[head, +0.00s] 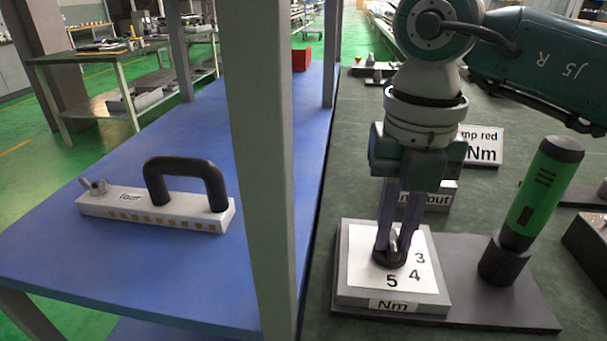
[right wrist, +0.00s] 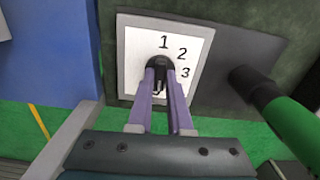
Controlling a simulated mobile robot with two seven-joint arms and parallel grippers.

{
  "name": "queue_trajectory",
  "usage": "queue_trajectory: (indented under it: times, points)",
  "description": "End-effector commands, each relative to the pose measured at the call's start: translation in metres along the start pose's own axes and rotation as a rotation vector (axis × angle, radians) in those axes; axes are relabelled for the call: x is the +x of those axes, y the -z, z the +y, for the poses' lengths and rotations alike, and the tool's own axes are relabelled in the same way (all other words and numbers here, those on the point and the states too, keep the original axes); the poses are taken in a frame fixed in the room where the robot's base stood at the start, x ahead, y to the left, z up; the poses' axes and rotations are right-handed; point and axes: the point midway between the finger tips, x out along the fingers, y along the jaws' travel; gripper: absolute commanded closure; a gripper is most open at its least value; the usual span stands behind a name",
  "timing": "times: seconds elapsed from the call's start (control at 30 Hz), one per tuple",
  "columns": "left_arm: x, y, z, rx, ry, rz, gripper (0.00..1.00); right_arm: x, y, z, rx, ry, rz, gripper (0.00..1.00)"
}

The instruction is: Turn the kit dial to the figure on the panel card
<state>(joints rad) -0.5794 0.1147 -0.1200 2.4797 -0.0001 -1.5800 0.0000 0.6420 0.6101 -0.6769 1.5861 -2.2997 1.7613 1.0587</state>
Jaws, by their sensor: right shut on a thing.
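The kit dial is a black knob (head: 390,258) on a white plate (head: 417,243) on a grey block marked "Nm". The head view shows figures 3, 4 and 5; the right wrist view shows 1, 2 and 3 around the knob (right wrist: 157,62). My right gripper (head: 393,245) points down with its purple fingers shut on the knob. The fingers hide part of the plate, and I cannot tell which figure the knob points to. The panel card (head: 484,147) behind reads "mp red" and "Nm"; my gripper covers its left part, with the figure. My left gripper is not in view.
A green tool (head: 545,185) stands in a dark holder right of the dial, on the same dark base (head: 500,310). A second card (head: 440,196) ending in "out" is partly hidden. Left, past a grey post (head: 260,150), a black-handled bar (head: 150,208) lies on a blue bench.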

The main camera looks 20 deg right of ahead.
Motion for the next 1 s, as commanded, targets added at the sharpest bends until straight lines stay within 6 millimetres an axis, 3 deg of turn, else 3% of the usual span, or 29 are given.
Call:
queue_trajectory:
  times: [0.27,1.0]
  points:
    - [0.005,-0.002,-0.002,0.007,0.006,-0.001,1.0,0.0,-0.001,0.0,-0.183,0.001,-0.001,1.0]
    - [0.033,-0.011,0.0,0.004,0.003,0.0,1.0,0.001,-0.001,0.0,-0.884,0.0,-0.002,1.0]
